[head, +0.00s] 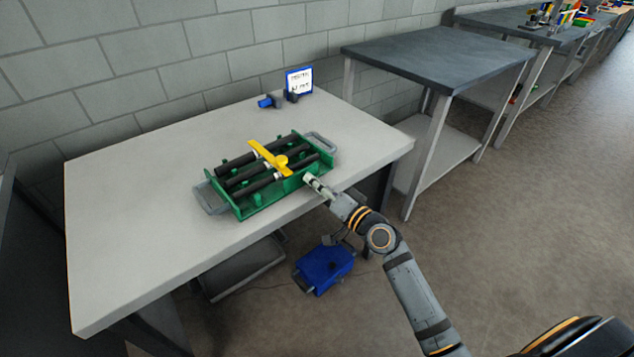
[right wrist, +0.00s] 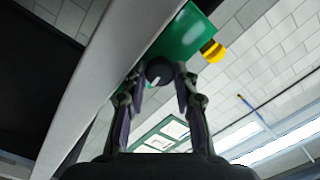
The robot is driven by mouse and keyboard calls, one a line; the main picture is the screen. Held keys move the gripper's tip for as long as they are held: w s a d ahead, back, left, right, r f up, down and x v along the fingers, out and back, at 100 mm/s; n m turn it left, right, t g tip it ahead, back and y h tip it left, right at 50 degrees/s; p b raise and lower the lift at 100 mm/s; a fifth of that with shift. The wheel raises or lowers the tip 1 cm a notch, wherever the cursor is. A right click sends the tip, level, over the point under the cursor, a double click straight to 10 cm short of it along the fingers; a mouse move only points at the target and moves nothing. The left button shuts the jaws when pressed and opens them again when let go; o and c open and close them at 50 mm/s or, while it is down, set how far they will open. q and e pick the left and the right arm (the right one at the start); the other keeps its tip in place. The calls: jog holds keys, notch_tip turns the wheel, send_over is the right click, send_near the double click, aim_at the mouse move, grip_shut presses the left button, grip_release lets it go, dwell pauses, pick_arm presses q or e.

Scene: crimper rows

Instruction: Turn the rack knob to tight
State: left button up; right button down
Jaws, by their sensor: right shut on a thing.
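The green rack (head: 262,203) sits on the light table, with grey handles at both ends. It holds black rods under a yellow crossbar (head: 269,158). My right gripper (head: 312,181) reaches the rack's front side near its right end. In the right wrist view, the dark round rack knob (right wrist: 157,69) with a white mark stands out from the green wall. My right gripper (right wrist: 160,84) has its fingers on either side of the knob and is shut on it. The knob is hidden by the gripper in the head view. My left gripper is out of view.
A blue-and-dark tool (head: 267,102) and a small blue-framed sign (head: 299,81) stand at the table's back (head: 130,180). A blue box (head: 325,267) is below the table's front edge. A dark-topped bench (head: 440,55) stands to the right. The table's left part is clear.

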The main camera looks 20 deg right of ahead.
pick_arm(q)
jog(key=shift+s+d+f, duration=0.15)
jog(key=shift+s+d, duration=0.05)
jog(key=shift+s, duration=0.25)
pick_arm(e)
jog(key=shift+m, duration=0.4)
jog(key=c, duration=1.2)
grip_release()
jog(key=shift+o, duration=0.8)
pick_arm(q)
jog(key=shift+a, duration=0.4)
pick_arm(e)
jog(key=shift+s, duration=0.1)
jog(key=shift+f, duration=0.1)
jog(key=shift+s+d+f, duration=0.1)
jog(key=shift+s, duration=0.1)
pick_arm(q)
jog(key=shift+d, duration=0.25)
pick_arm(e)
jog(key=v, duration=0.7)
jog(key=shift+s+r, duration=0.3)
